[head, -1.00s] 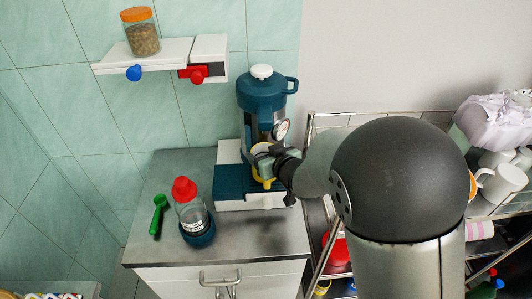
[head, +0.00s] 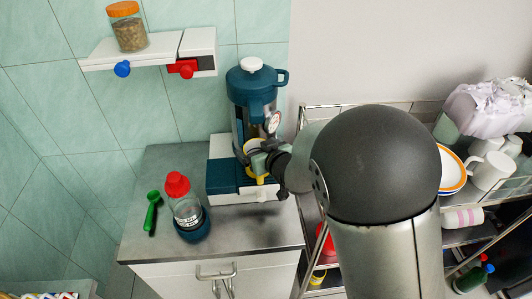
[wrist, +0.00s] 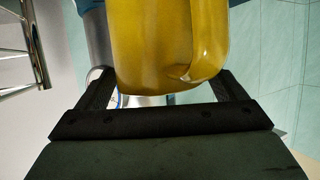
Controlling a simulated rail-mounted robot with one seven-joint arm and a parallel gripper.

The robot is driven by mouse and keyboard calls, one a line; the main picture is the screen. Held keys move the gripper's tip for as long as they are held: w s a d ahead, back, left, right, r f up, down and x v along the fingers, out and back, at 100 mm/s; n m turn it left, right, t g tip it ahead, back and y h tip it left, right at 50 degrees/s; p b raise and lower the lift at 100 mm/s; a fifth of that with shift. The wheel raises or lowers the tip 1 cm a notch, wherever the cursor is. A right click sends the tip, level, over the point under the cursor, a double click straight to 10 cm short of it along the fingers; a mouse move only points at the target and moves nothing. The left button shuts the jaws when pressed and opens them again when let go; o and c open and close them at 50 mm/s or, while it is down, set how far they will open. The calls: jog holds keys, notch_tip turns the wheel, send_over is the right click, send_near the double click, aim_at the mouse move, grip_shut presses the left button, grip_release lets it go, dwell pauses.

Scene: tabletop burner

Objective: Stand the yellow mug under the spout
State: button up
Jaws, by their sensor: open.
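The yellow mug (head: 262,180) is at the front of the dark blue coffee machine (head: 254,92), above its base, partly hidden by my gripper (head: 258,161). In the wrist view the mug (wrist: 160,45) fills the space between the two fingers of my gripper (wrist: 166,88), with its handle toward the right finger. The fingers are open, with a small gap visible beside the mug on each side. The spout is hidden in both views, and I cannot tell whether the mug's bottom rests on the machine's white and blue base (head: 228,180).
A red-capped bottle (head: 184,204) and a green scoop-like tool (head: 152,212) stand left on the grey counter (head: 150,180). A wall shelf (head: 145,50) holds an orange-lidded jar (head: 128,30). A metal rack with white mugs (head: 490,172) is at the right.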

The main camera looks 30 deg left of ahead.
jog(key=b+v, duration=0.2)
jog(key=v, duration=1)
jog(key=shift+s, duration=0.1)
